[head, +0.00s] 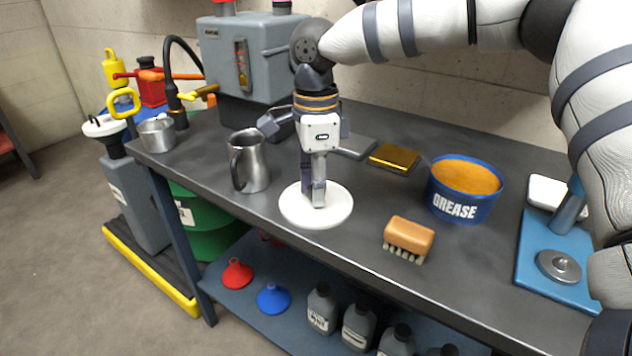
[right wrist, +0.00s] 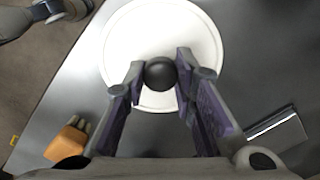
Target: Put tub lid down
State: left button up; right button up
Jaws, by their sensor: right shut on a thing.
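The tub lid (head: 332,207) is a white disc with a dark round knob (right wrist: 160,74). It lies level at the bench top, left of the brush; I cannot tell whether it touches the bench or hangs just above it. My right gripper (head: 318,196) points straight down over the lid, shut on its knob, as the right wrist view (right wrist: 160,78) also shows. The blue grease tub (head: 458,208) stands uncovered to the right, with orange-brown grease (head: 467,177) visible inside.
A metal pitcher (head: 249,163) stands close to the lid's left. A brush (head: 409,236) lies between lid and tub, nearer the front. A gold block (head: 394,157) and a grey plate (head: 354,147) lie behind. The bench's front edge (head: 275,228) is close to the lid.

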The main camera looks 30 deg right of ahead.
jog(key=o, duration=1.1)
jog(key=shift+c, duration=0.2)
jog(key=shift+r, duration=0.1)
notch_tip(320, 180, up, 12)
